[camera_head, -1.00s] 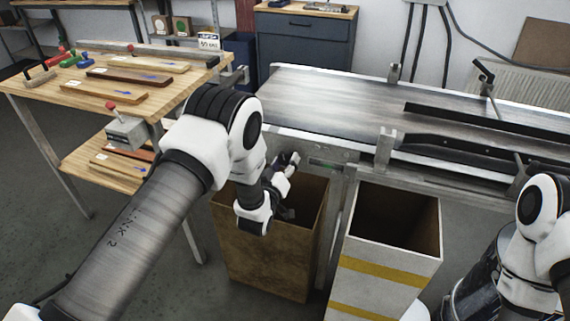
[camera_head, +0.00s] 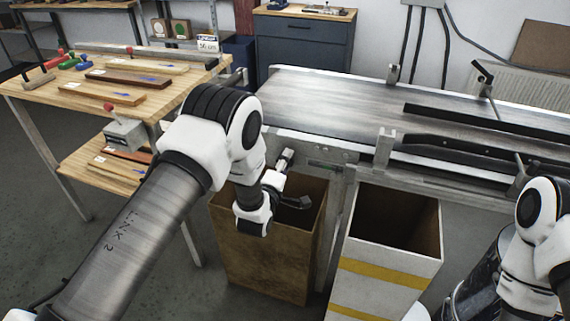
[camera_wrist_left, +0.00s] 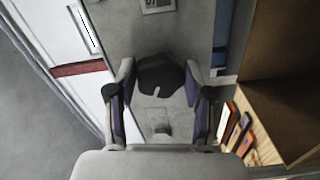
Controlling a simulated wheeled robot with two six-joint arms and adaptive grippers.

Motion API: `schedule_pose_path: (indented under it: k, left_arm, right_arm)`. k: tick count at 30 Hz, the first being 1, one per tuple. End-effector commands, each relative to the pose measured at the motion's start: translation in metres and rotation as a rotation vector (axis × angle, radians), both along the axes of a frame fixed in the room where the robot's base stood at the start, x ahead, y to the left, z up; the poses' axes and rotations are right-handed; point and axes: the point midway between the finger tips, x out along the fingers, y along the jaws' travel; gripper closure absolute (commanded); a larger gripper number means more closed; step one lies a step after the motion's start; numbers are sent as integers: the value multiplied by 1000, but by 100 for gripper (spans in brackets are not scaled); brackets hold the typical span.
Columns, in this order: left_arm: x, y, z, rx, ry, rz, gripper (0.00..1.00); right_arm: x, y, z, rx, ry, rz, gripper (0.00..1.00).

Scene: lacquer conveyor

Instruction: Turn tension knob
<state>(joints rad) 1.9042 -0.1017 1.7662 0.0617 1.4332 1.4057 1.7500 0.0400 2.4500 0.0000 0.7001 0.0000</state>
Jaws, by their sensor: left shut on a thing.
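The tension knob is a dark, rounded knob (camera_wrist_left: 160,74) with a small pale mark, seen in the left wrist view in front of a grey metal plate. My left gripper (camera_wrist_left: 161,86) is shut on it, with one finger on each side. In the head view my left gripper (camera_head: 284,161) reaches the near side of the conveyor (camera_head: 340,95), at its left end. The knob is hidden there. Part of my right arm shows at the right edge of the head view; its gripper is out of the picture.
An open brown bin (camera_head: 262,255) stands below my left gripper, and a white bin with yellow stripes (camera_head: 385,272) stands to its right. A wooden table (camera_head: 175,95) with several wooden bars is at the left. A dark blue cabinet (camera_head: 305,42) stands behind.

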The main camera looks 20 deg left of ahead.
Motion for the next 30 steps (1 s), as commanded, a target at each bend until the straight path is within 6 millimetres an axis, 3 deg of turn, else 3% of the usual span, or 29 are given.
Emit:
schedule_pose_path:
  k: [22, 23, 24, 30]
  left_arm:
    - [0, 1, 0, -104, 4, 3, 84]
    - [0, 1, 0, -104, 4, 3, 42]
    - [0, 1, 0, -104, 4, 3, 28]
    - [0, 1, 0, -103, 4, 2, 24]
  right_arm:
    - [0, 0, 0, 0, 0, 0, 60]
    - [0, 0, 0, 0, 0, 0, 60]
    - [0, 0, 0, 0, 0, 0, 60]
    - [0, 0, 0, 0, 0, 0, 60]
